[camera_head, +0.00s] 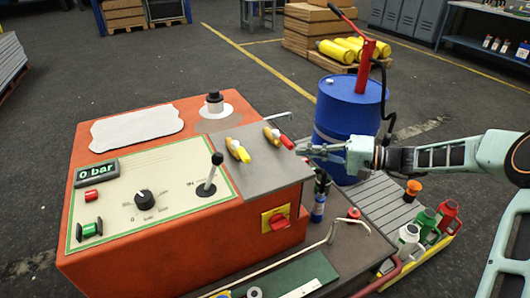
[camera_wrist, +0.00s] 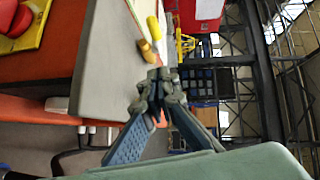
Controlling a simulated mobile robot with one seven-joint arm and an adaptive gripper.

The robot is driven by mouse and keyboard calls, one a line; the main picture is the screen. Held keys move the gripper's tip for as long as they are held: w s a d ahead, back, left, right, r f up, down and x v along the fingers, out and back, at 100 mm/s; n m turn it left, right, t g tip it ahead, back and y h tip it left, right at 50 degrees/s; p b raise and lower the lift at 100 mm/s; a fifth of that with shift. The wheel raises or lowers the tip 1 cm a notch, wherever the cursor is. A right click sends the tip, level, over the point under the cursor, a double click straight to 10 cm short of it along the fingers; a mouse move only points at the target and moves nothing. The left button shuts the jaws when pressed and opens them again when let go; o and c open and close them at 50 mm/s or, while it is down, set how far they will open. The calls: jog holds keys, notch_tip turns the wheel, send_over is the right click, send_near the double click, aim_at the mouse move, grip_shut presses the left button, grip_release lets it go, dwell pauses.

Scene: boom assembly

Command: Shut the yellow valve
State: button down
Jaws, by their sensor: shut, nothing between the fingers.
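The yellow valve (camera_head: 238,149) sits on the grey top plate (camera_head: 262,171) of the orange machine. Its yellow handle slants toward the lower right of the picture. A second valve with a red handle (camera_head: 286,142) stands just right of it. My gripper (camera_head: 301,148) is shut and empty at the plate's right edge, close to the red handle. In the wrist view my gripper (camera_wrist: 158,86) points at the plate's edge. A yellow handle (camera_wrist: 154,28) and a brass-coloured body (camera_wrist: 147,50) show just beyond the fingertips there. I cannot tell whether the fingers touch anything.
A black-knobbed lever (camera_head: 211,175) rises left of the yellow valve. A red switch on a yellow plate (camera_head: 277,219) is on the machine's front. A blue drum (camera_head: 345,118) with a red pump (camera_head: 366,66) stands behind my gripper. Coloured bottles (camera_head: 424,224) stand at right.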

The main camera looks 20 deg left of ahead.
jog(key=b, duration=0.2)
send_near(241, 152)
jog(key=w+a, duration=0.1)
jog(key=w, duration=0.1)
jog(key=w+a+f, duration=0.1)
jog(key=w, duration=0.1)
jog(key=shift+w+a, duration=0.1)
jog(key=shift+a, duration=0.3)
jog(key=shift+s+a+f, duration=0.2)
jog(key=shift+s+a, duration=0.5)
jog(key=shift+s, duration=0.25)
jog(key=shift+s+a+f, duration=0.1)
jog(key=shift+s+a, duration=0.3)
jog(key=shift+s, duration=0.15)
